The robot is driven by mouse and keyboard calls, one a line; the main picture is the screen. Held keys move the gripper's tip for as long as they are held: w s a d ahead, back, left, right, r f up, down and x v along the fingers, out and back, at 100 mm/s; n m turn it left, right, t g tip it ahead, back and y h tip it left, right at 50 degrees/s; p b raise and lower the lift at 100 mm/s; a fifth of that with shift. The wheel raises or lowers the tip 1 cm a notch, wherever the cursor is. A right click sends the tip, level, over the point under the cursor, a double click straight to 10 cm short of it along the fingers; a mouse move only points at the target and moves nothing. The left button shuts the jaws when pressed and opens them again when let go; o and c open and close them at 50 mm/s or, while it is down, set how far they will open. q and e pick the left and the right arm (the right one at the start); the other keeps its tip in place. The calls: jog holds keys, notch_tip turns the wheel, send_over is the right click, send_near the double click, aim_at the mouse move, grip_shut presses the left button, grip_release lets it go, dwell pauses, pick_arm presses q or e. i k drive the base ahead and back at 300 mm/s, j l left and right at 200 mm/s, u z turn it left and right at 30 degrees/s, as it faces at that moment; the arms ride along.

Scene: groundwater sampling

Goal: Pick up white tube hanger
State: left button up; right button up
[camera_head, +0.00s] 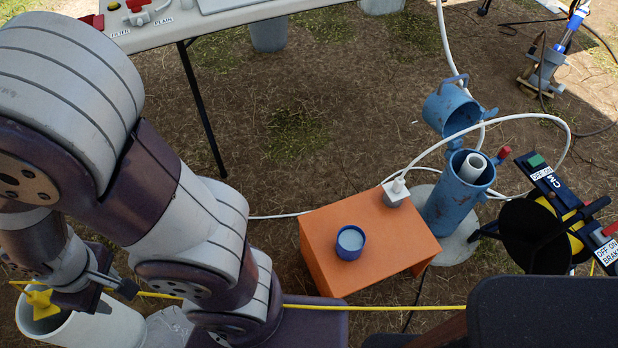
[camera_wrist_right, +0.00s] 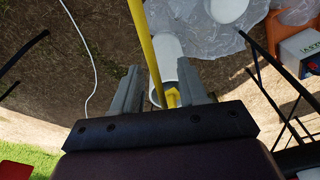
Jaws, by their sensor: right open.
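A yellow hanger piece (camera_head: 42,303) sits at the mouth of an upright white tube (camera_head: 62,328) at the bottom left of the head view. I take it as the white tube hanger. In the right wrist view the yellow piece (camera_wrist_right: 172,98) shows at the white tube (camera_wrist_right: 167,50), beyond my fingers. My right gripper (camera_head: 82,292) is beside the tube mouth in the head view. In the wrist view my right gripper (camera_wrist_right: 158,66) is open, with the tube and yellow piece seen between its fingers. Contact cannot be told. My left gripper is not in view.
A thin yellow line (camera_head: 375,307) runs across the bottom of the head view. An orange box (camera_head: 325,220) carries a blue cup (camera_head: 350,239). A blue well casing (camera_head: 450,205) and a reel (camera_head: 535,235) stand at the right. A white table (camera_head: 215,22) is at the back.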

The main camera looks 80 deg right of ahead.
aim_at(396, 191)
jog(key=z, duration=3.8)
jog(key=i+l+u, duration=0.1)
jog(key=l, duration=0.3)
jog(key=i+l+u, duration=0.15)
jog(key=l, duration=0.25)
jog(key=i+l+u, duration=0.1)
jog(key=l, duration=0.35)
jog(key=i+l+u, duration=0.1)
jog(key=i+l, duration=0.15)
jog(key=i+l+u, duration=0.1)
jog(key=l, duration=0.35)
jog(key=i+l+u, duration=0.1)
jog(key=i+l, duration=0.2)
jog(key=l, duration=0.05)
